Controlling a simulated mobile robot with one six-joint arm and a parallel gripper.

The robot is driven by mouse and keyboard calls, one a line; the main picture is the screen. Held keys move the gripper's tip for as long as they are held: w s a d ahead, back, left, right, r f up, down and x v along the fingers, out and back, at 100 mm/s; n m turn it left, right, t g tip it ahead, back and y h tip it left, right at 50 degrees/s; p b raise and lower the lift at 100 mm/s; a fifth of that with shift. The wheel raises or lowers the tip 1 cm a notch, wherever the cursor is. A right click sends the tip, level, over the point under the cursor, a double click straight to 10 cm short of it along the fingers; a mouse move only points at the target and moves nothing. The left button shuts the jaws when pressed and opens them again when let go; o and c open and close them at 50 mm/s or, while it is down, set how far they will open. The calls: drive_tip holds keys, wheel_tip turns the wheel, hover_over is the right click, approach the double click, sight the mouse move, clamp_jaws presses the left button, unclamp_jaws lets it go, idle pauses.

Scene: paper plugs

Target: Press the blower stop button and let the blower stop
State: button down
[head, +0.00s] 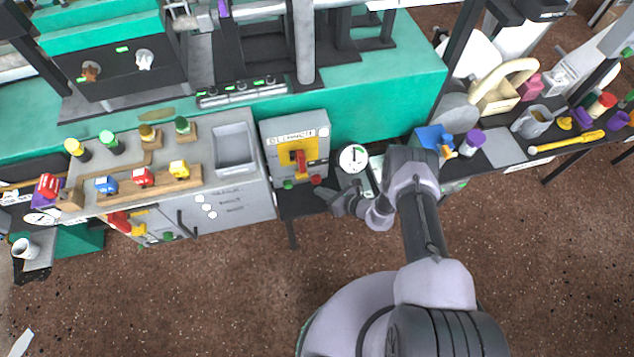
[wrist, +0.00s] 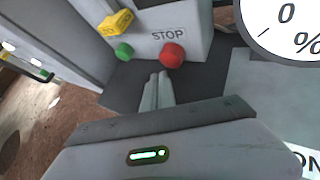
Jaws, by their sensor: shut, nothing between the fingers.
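The blower stop button is a round red button (wrist: 172,55) under a STOP label on a grey box. It also shows in the head view (head: 316,180) at the lower right of the box (head: 266,140). A green button (wrist: 124,51) sits to its left. My gripper (wrist: 158,76) is shut and empty, its fingertips just below and left of the red button in the wrist view. I cannot tell whether they touch it. In the head view my gripper (head: 333,192) is just in front of the box, to the right of and below the red button.
A yellow and red switch (head: 297,158) is on the box front. A round white gauge (head: 353,158) stands right of the box. A grey bench (head: 235,180) with several coloured plugs is at left. A dark bench (head: 505,150) with mugs and tools is at right.

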sight(326, 209)
drive_tip(key=shift+w, duration=0.1)
idle(0.3)
drive_tip(key=shift+w+a, duration=0.15)
drive_tip(key=shift+w, duration=0.15)
drive_tip(key=shift+w+a, duration=0.1)
drive_tip(key=shift+w, duration=0.4)
idle(0.8)
drive_tip(key=shift+s, duration=0.15)
drive_tip(key=shift+s+d+p, duration=0.25)
drive_tip(key=shift+s+p, duration=0.2)
drive_tip(key=shift+s, duration=0.3)
drive_tip(key=shift+s+d+r+p, duration=0.15)
drive_tip(key=shift+s+d+p, duration=0.1)
drive_tip(key=shift+s+p, duration=0.45)
drive_tip(key=shift+s+d+p, duration=0.2)
drive_tip(key=shift+s+d, duration=0.05)
drive_tip(key=shift+s, duration=0.65)
drive_tip(key=shift+s+d+p, duration=0.2)
drive_tip(key=shift+s, duration=0.65)
